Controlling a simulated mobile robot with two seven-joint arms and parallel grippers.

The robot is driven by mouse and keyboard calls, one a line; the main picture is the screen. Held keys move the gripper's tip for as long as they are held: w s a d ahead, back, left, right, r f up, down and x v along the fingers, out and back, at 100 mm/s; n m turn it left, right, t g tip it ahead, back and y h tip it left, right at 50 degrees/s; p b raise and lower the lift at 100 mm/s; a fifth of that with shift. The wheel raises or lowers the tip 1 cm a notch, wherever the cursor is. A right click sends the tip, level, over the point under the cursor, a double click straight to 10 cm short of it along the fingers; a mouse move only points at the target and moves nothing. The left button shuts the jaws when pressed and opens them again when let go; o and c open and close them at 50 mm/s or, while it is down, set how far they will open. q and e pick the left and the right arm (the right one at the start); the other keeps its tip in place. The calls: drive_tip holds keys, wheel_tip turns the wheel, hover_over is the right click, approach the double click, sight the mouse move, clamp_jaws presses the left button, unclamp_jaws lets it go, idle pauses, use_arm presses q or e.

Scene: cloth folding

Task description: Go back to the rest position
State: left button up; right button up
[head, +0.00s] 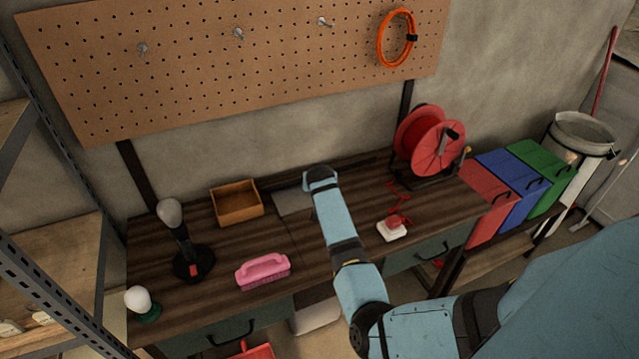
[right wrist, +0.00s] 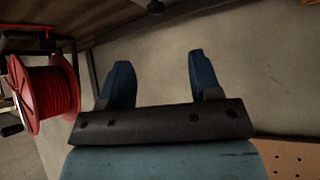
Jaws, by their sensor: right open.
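My right arm reaches from the lower right over the dark wooden workbench (head: 215,307) in the head view. Its wrist end is above the back middle of the bench, and its fingers are hidden there. In the right wrist view my right gripper (right wrist: 156,82) shows two blue fingers spread apart with nothing between them. The wall is behind them. A flat grey piece (head: 291,201) lies on the bench just left of the wrist; I cannot tell whether it is cloth. My left gripper is not in view.
A red reel (head: 437,140) stands right of my arm; it also shows in the right wrist view (right wrist: 52,92). A wooden box (head: 237,203), pink brush (head: 263,271) and black-based tool (head: 192,262) stand left. Red, blue and green boxes (head: 512,183) are at right. A pegboard (head: 230,75) hangs behind.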

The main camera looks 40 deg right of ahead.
drive_tip(key=s+a+f+n, duration=0.1)
drive_tip(key=s, duration=0.1)
drive_tip(key=s+f+n+t, duration=0.1)
drive_tip(key=s+f, duration=0.1)
drive_tip(key=s, duration=0.1)
drive_tip(key=s+a+f, duration=0.1)
drive_tip(key=s, duration=0.2)
drive_tip(key=shift+a+f+n+t, duration=0.3)
drive_tip(key=shift+a+f+n, duration=0.05)
drive_tip(key=shift+n, duration=0.05)
drive_tip(key=s+a+n, duration=0.1)
drive_tip(key=s, duration=0.1)
drive_tip(key=s+a+f+y, duration=0.1)
drive_tip(key=s+a, duration=0.1)
drive_tip(key=s, duration=0.1)
drive_tip(key=s+a+f+n+t, duration=0.1)
drive_tip(key=s+a, duration=0.1)
drive_tip(key=shift+s+a+f+n+y, duration=0.1)
drive_tip(key=shift+s+f+n+y, duration=0.05)
drive_tip(key=shift+s+n+y, duration=0.2)
drive_tip(key=s+a+n+y, duration=0.4)
drive_tip(key=s+a+y, duration=0.2)
drive_tip(key=s+a, duration=1.2)
drive_tip(key=s, duration=0.4)
drive_tip(key=shift+s+a+t, duration=0.3)
drive_tip(key=shift+s+t, duration=0.1)
drive_tip(key=shift+r, duration=0.2)
